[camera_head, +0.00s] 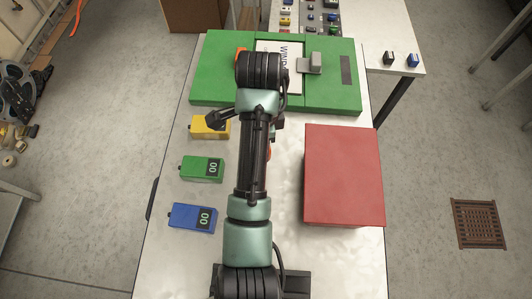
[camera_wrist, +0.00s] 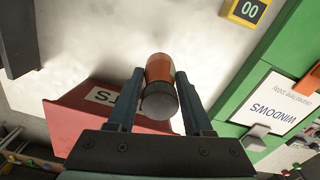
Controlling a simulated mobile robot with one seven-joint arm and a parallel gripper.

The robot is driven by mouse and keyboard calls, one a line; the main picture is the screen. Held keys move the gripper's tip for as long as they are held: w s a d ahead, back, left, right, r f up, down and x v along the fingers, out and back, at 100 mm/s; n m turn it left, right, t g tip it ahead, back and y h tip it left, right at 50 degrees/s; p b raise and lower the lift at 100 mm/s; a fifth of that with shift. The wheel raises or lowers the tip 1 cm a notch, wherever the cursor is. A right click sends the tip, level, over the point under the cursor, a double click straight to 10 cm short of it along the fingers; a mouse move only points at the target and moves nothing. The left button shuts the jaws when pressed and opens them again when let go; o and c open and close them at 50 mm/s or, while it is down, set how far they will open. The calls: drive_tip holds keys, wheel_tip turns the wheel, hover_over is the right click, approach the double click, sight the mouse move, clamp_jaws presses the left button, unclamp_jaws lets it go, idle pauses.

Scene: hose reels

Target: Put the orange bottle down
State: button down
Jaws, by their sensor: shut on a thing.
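The orange bottle (camera_wrist: 160,70) is between the two fingers of my gripper (camera_wrist: 160,76) in the wrist view. Its dark, round end faces the wrist camera, and its orange body points away. The fingers are shut on its sides. In the head view my arm hides most of the gripper and the bottle. Only a small orange patch (camera_head: 268,154) shows at the arm's right edge, above the white table (camera_head: 285,255). I cannot tell whether the bottle touches the table.
A red box (camera_head: 343,175) stands right of my arm. Yellow (camera_head: 209,126), green (camera_head: 202,168) and blue (camera_head: 193,217) number boxes line the left side. A green case (camera_head: 215,80) marked WINDOWS lies across the far end. Bare table lies between the boxes.

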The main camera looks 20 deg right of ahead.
wheel_tip(320, 180, down, 3)
drive_tip(key=shift+r+b, duration=0.1)
drive_tip(key=shift+b, duration=0.3)
drive_tip(key=shift+f+p, duration=0.2)
drive_tip(key=shift+p, duration=0.35)
drive_tip(key=shift+f+p, duration=0.4)
drive_tip(key=shift+f, duration=1.6)
drive_tip(key=shift+f, duration=0.15)
drive_tip(key=shift+c, duration=1.5)
unclamp_jaws()
